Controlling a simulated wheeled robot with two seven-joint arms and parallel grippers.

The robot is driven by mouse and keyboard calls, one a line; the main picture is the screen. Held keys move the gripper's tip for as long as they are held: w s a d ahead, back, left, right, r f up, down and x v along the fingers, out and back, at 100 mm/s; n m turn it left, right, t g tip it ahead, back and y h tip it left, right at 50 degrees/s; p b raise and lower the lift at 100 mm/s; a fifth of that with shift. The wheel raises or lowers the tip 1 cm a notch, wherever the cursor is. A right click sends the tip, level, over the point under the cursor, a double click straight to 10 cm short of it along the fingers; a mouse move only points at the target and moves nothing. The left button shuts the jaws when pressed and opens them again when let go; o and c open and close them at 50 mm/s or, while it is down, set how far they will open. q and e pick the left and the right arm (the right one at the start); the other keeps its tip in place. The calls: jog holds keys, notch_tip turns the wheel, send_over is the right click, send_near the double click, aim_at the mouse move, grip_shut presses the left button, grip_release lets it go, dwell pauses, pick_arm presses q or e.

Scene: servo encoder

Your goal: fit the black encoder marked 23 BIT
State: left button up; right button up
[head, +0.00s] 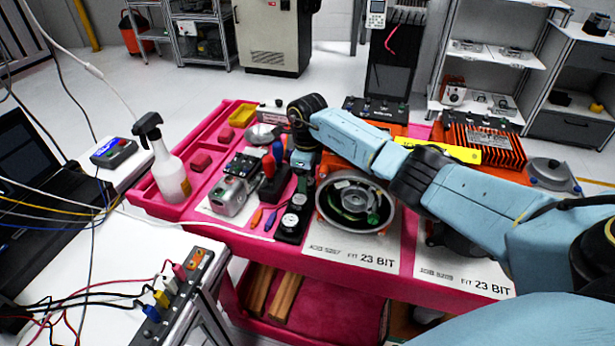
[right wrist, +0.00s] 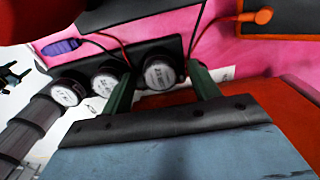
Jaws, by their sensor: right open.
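Several round black encoders with pale labels stand in a black rack (head: 283,237). In the right wrist view they form a row: a left one (right wrist: 67,92), a middle one (right wrist: 107,80) and a right one (right wrist: 160,72). The right one appears to read 23 BIT, though the print is blurred. My right gripper (head: 301,176) is open above the rack. Its green fingers (right wrist: 163,88) stand either side of the right encoder; contact cannot be told. An orange-bodied motor (head: 355,205) with an open end and green board sits right of the rack. My left gripper is out of view.
Job sheets (head: 352,256) reading FIT 23 BIT lie on the pink cart (head: 350,282). An orange finned drive (head: 480,143) is at right.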

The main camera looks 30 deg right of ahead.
jog(key=shift+r, duration=0.15)
jog(key=shift+r, duration=0.3)
notch_tip(320, 180, up, 12)
jog(key=p, duration=0.1)
jog(key=shift+f, duration=0.25)
